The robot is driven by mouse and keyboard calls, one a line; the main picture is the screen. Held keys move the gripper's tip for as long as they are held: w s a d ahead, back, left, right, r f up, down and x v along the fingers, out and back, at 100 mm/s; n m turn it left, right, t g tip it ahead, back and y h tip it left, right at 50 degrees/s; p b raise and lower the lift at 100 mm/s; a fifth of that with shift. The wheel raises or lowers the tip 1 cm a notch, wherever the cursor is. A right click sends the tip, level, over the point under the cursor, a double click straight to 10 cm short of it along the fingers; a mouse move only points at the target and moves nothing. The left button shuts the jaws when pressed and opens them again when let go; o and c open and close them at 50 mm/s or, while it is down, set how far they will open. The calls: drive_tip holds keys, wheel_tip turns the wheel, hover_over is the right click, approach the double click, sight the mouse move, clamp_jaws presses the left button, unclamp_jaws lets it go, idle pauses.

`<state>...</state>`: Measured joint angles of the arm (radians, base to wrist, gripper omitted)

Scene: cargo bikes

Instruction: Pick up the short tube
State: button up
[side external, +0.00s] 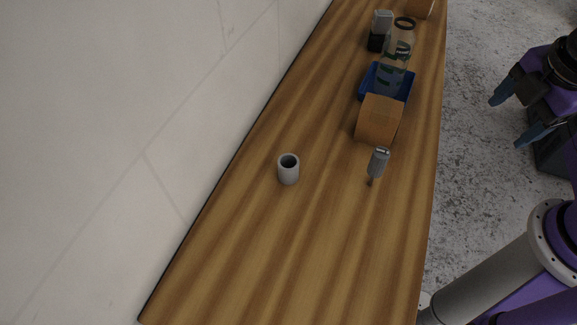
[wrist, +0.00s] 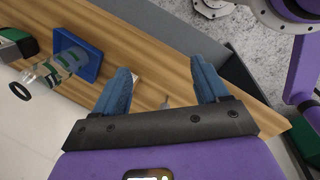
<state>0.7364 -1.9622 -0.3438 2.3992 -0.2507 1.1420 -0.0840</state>
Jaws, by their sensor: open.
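The short tube (side external: 288,172) is a small grey cylinder with a dark open top. It stands upright on the wooden counter, left of the middle in the side view, near the wall. I cannot make it out in the wrist view. My gripper (side external: 508,120) is at the right of the side view, out beyond the counter's right edge and well apart from the tube. Its two blue fingers are spread, with nothing held between them; the wrist view also shows the open gripper (wrist: 160,63).
A grey-handled tool (side external: 379,163) stands right of the tube. Behind it are a brown block (side external: 378,120), a blue tray (side external: 408,90) with a clear bottle (side external: 397,55), and a grey-and-black item (side external: 382,22). The wall borders the counter's left. The front counter is clear.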

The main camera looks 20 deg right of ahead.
drive_tip(key=w+a+n+t, duration=0.7)
drive_tip(key=w+a+n, duration=0.15)
drive_tip(key=n, duration=0.45)
drive_tip(key=s+a+r+n+t+y, duration=0.1)
drive_tip(key=s+a+n+y, duration=0.25)
drive_tip(key=a+n, duration=0.35)
drive_tip(key=s+a+n+t+y, duration=0.1)
drive_tip(key=s+a+n+y, duration=0.1)
drive_tip(key=a+n+y, duration=0.45)
drive_tip(key=h, duration=0.2)
approach(297, 171)
drive_tip(key=v, duration=0.5)
drive_tip(key=shift+w+d, duration=0.2)
drive_tip(key=shift+d, duration=0.15)
drive_tip(key=shift+w+f, duration=0.15)
drive_tip(key=shift+f, duration=0.05)
drive_tip(key=x, duration=1.1)
drive_tip(key=shift+w+a, duration=0.25)
drive_tip(key=shift+a, duration=0.1)
drive_tip(key=shift+a+x, duration=0.2)
drive_tip(key=shift+x, duration=2.5)
drive_tip(key=shift+s, duration=0.15)
